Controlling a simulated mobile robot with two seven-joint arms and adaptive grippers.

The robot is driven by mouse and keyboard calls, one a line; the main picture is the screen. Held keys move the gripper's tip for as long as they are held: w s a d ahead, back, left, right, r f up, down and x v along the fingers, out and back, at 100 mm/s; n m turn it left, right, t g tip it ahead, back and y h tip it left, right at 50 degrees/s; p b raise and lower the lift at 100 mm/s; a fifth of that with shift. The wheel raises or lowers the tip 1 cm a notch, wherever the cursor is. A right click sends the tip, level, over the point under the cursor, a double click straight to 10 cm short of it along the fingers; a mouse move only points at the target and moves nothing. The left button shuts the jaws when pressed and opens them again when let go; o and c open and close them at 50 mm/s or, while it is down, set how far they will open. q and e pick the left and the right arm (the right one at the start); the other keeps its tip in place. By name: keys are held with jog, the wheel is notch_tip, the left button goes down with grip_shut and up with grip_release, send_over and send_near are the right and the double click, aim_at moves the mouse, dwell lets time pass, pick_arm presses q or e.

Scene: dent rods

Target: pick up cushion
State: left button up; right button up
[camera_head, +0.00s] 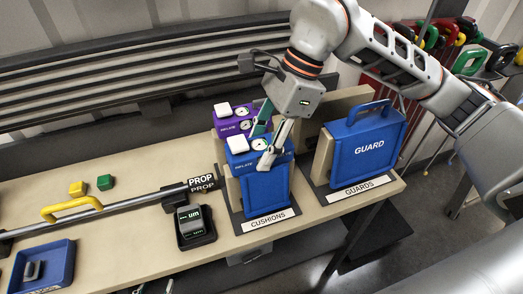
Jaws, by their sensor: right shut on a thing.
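Two cushions with dial-topped heads stand on the stand labelled CUSHIONS (266,222). The front one is a blue cushion (266,190), upright, with a white knob and round dials on top. Behind it is a purple cushion (228,128), partly hidden by the front one and by my gripper. My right gripper (259,153) reaches down from above and is shut on the top of the blue cushion. The cushion's base appears to be at the stand. Fingertips of my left gripper (155,288) show at the bottom edge, apart and empty; the rest is out of view.
A blue GUARD case (365,145) stands close on the right on its own stand. A dark device (194,224) sits in a holder to the left. A rod with a yellow handle (72,207), small yellow and green blocks, and a blue tray (62,251) lie further left.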

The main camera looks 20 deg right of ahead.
notch_tip(320, 180, up, 19)
jog(key=shift+r, duration=0.2)
dwell(0.3)
jog(key=o, duration=0.8)
jog(key=shift+c, duration=0.2)
jog(key=c, duration=0.9)
jog(key=shift+s, duration=0.1)
